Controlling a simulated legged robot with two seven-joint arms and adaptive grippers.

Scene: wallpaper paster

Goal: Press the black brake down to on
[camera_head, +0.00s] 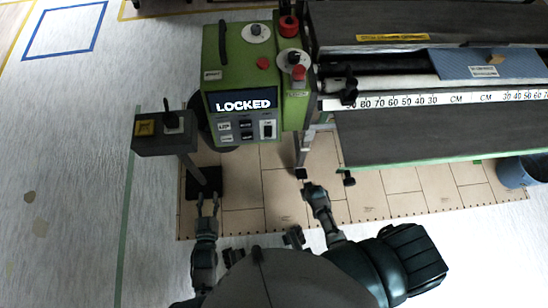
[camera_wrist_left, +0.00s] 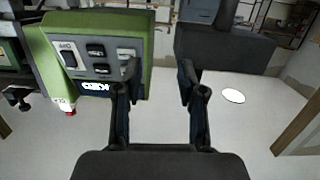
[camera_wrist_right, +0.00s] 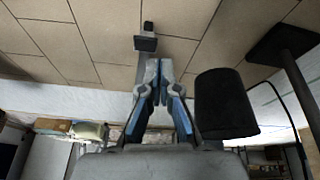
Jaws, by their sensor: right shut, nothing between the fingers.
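A small black foot piece (camera_head: 301,174) sits at the lower end of a grey leg of the machine in the head view. It looks like the brake, but its on or off position is too small to tell. In the right wrist view this black piece (camera_wrist_right: 146,43) lies just beyond the fingertips. My right gripper (camera_head: 307,186) is shut and empty, close to the piece; contact cannot be told. Its fingers (camera_wrist_right: 158,66) meet in the right wrist view. My left gripper (camera_head: 208,198) is open and empty, also seen in the left wrist view (camera_wrist_left: 160,72).
A second black piece (camera_head: 348,180) sits to the right under the table edge. A green control box (camera_head: 225,62) shows "LOCKED". A grey switch box (camera_head: 150,147) stands on a post with a black base (camera_head: 205,183). A blue bucket (camera_head: 517,174) stands at the far right.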

